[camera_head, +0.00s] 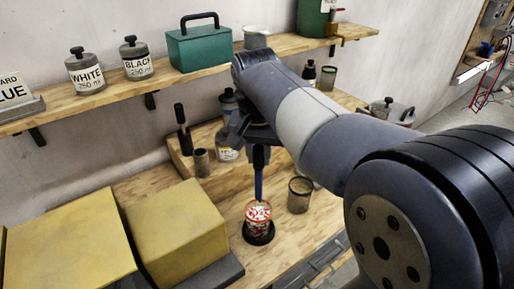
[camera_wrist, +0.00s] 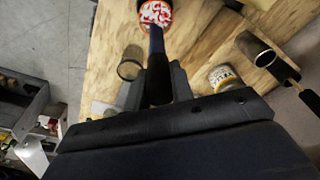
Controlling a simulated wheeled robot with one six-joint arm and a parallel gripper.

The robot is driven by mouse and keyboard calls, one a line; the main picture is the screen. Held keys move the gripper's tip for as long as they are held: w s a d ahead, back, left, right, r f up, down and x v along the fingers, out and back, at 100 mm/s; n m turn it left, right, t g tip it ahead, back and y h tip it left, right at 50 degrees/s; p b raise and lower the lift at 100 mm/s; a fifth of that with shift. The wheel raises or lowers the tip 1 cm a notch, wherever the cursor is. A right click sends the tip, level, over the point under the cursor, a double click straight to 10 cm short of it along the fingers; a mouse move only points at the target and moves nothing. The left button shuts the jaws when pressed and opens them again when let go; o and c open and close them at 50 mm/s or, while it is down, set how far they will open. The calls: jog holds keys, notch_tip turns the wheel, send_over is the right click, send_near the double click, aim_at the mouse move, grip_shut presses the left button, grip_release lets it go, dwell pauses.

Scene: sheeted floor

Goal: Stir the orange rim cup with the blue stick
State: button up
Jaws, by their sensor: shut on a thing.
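The orange rim cup (camera_head: 258,219) stands upright on a dark round base on the wooden bench. It has a red and white pattern, and its orange rim shows at the top edge of the wrist view (camera_wrist: 155,14). My gripper (camera_head: 257,141) is above the cup, shut on the dark handle of the blue stick (camera_head: 259,184). In the wrist view the handle sits between the fingers (camera_wrist: 158,84), with the blue shaft (camera_wrist: 156,40) running to the cup. The stick points down and its lower end meets the cup's mouth; how deep it reaches is hard to tell.
A brown-grey mesh-like cup (camera_head: 300,196) stands close right of the cup. Yellow boxes (camera_head: 175,229) fill the bench's left. A labelled bottle (camera_head: 228,137) and a small dark cup (camera_head: 201,162) stand behind. A shelf (camera_head: 160,86) with jars and a green toolbox (camera_head: 199,47) runs above.

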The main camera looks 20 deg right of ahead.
aim_at(259, 194)
jog(key=shift+f+b, duration=1.3)
jog(key=shift+f, duration=0.3)
jog(key=shift+f+b, duration=3.35)
jog(key=shift+f, duration=1.7)
